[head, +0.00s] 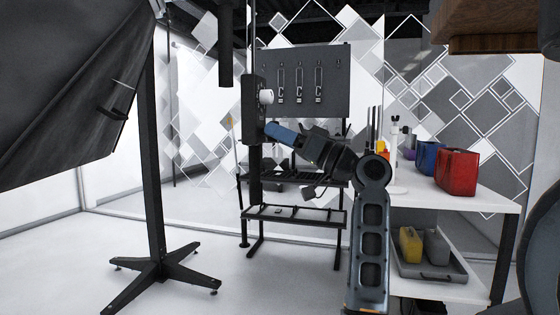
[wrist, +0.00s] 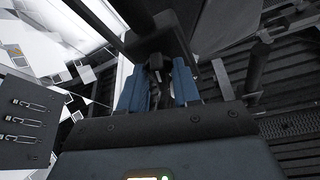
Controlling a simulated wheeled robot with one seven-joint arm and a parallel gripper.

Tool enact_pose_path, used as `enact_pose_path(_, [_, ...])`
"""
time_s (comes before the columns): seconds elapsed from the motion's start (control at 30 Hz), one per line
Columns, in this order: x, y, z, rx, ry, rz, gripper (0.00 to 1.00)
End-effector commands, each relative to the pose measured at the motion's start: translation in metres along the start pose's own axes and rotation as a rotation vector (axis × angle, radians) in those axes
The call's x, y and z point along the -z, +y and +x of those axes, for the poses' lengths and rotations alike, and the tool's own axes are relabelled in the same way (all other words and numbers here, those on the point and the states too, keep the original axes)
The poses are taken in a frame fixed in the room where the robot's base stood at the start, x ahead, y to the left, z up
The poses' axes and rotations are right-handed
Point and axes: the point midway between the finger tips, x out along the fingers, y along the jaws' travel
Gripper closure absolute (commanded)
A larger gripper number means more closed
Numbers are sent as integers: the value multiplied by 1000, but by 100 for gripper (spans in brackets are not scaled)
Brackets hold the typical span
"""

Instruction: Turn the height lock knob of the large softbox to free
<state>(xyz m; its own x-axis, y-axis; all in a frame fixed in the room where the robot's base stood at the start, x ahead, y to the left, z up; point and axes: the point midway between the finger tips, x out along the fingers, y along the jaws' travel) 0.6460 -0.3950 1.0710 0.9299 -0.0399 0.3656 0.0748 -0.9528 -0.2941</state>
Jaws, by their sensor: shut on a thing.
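A large black softbox (head: 70,85) fills the left of the head view. In the middle stands a dark upright column (head: 254,170) with a housing and a white round knob (head: 266,97) on its right side. My gripper (head: 266,130) reaches the column from the right, just below the white knob. In the wrist view the blue fingers of my gripper (wrist: 158,90) are either side of a small dark knob-like part (wrist: 155,70) below a black housing (wrist: 150,30), shut on it. Its markings and turn position are too dark to read.
A black stand (head: 155,170) with spread feet is at left. A tool board (head: 315,80) and dark shelves (head: 295,215) stand behind the column. At right a white table (head: 480,196) bears red (head: 457,172) and blue containers. Open floor lies at left.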

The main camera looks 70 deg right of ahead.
Motion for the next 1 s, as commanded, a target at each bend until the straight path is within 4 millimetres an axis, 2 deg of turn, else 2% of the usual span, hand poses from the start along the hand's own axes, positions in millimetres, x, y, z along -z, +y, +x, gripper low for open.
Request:
enact_pose_path(0.03, [-5,2,-3,16,3,-38,99])
enact_pose_path(0.43, [-1,2,-1,101,2,-244,99])
enact_pose_path(1.0, [2,1,0,120,1,-292,99])
